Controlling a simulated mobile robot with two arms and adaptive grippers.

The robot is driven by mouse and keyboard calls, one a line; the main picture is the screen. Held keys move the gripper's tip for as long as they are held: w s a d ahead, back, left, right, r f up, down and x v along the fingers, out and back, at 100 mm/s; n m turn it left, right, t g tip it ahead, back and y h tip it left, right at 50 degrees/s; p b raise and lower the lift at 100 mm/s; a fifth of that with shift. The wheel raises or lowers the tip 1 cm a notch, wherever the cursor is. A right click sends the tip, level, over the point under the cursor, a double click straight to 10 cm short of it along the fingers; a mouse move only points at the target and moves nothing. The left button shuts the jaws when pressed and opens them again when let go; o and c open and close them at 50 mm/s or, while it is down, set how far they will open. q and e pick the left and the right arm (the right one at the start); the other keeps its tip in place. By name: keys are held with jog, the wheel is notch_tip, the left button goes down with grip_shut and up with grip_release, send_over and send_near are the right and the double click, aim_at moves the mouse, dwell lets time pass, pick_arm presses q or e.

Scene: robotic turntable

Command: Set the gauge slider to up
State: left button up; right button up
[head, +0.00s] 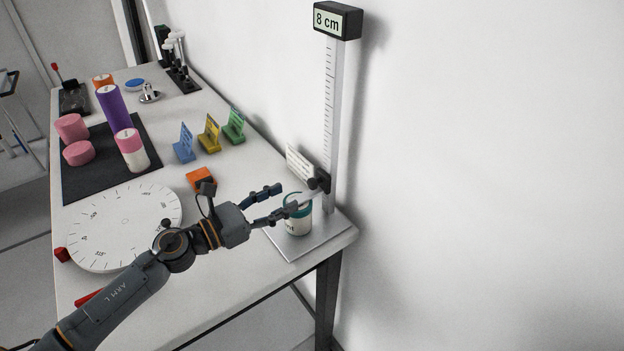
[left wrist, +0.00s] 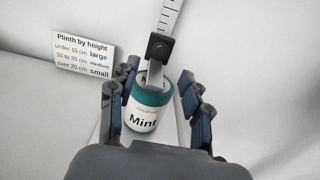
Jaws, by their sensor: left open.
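The height gauge (head: 329,110) stands upright on a flat base plate at the table's right end, and its display (head: 338,20) reads 8 cm. Its dark slider (head: 319,182) sits low on the ruled column, just above a white and teal jar (head: 298,222). In the left wrist view the slider (left wrist: 159,47) and its arm are over the jar, labelled Mint (left wrist: 143,121). My left gripper (head: 281,201) is open, with its fingers on either side of the jar and slider arm in the wrist view. I cannot tell whether it touches them. My right gripper is not in view.
A white dial turntable (head: 125,225), an orange block (head: 199,179) and blue, yellow and green card stands (head: 209,134) are to the left. A white wall is close behind the gauge.

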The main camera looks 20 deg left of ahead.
aim_at(310, 186)
pick_arm(q)
jog(key=p+x, duration=0.2)
jog(key=x, duration=0.5)
jog(key=shift+w+d+r, duration=0.15)
jog(key=shift+w, duration=0.05)
jog(key=shift+w+d+p, duration=0.35)
jog(key=shift+w+d, duration=0.05)
jog(key=shift+w, duration=0.1)
jog(key=shift+c, duration=0.4)
